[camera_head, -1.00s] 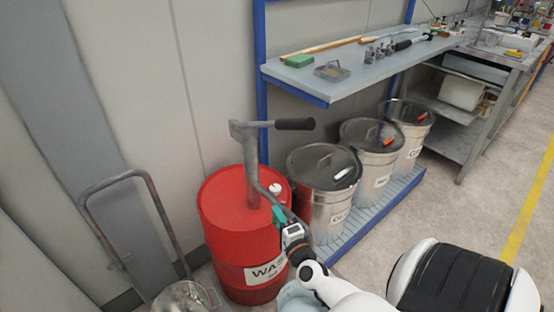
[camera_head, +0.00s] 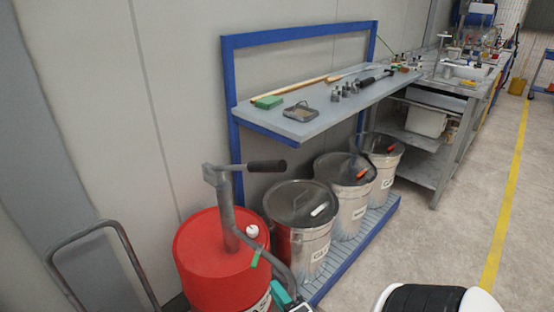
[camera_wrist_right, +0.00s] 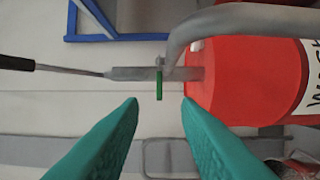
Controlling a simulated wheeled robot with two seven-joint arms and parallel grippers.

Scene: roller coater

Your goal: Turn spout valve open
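A red waste drum (camera_head: 215,245) has a grey hand pump (camera_head: 225,205) on top. A curved grey spout pipe (camera_head: 275,262) runs down from the pump. The small green valve lever (camera_head: 256,258) is on the spout. In the right wrist view, the green lever (camera_wrist_right: 159,85) shows as a thin bar just beyond the fingertips, centred between them in the picture. My right gripper (camera_wrist_right: 160,103) is open, with teal fingers apart and nothing between them. In the head view, my right gripper (camera_head: 284,294) is low by the spout, partly cut off. My left gripper is out of view.
Lidded metal bins (camera_head: 298,205) stand on a blue-framed rack right of the drum. A shelf (camera_head: 320,112) with tools hangs over them. A hand-truck frame (camera_head: 65,240) is left of the drum. The floor (camera_head: 440,240) at right is clear.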

